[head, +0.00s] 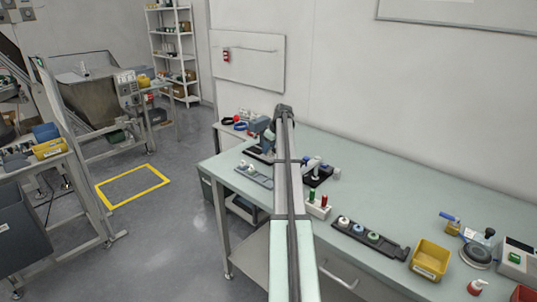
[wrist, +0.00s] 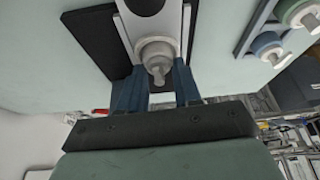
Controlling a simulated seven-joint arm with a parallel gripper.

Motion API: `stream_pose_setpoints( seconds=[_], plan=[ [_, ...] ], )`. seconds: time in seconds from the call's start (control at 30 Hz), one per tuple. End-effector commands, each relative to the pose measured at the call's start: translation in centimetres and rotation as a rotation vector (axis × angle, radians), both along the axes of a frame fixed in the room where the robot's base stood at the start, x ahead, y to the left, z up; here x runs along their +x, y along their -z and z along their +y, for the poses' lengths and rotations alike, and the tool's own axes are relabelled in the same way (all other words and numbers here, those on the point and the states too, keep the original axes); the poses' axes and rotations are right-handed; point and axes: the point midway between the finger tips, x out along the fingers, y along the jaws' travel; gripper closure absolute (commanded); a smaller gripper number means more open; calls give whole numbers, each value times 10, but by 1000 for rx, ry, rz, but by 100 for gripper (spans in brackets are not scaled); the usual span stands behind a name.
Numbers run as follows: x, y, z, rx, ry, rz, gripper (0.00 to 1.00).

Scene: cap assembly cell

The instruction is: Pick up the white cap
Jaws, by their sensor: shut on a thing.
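In the wrist view my gripper (wrist: 153,74) has its two blue fingers closed on either side of a white cap (wrist: 155,50) with a small knob. The cap is in front of a grey-and-white part on a black base (wrist: 88,30). I cannot tell whether the cap still touches that part. In the head view my arm runs up the middle of the picture, and I cannot make out the fingers or the held cap there.
A dark tray (head: 395,251) holds white, blue and green pieces. A yellow bin (head: 429,259) is right of it. A grey rack (head: 262,181) and a black fixture (head: 325,180) flank my arm. A white block (head: 318,210) holds red and green pieces. The back of the bench is clear.

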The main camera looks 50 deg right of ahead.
Motion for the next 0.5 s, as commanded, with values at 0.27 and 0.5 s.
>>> stream_pose_setpoints(
  seconds=[0.27, 0.5],
  plan=[
    [0, 0, 0, 0, 0, 0, 80],
    [0, -11, -1, -1, -1, -1, 81]
  ],
)
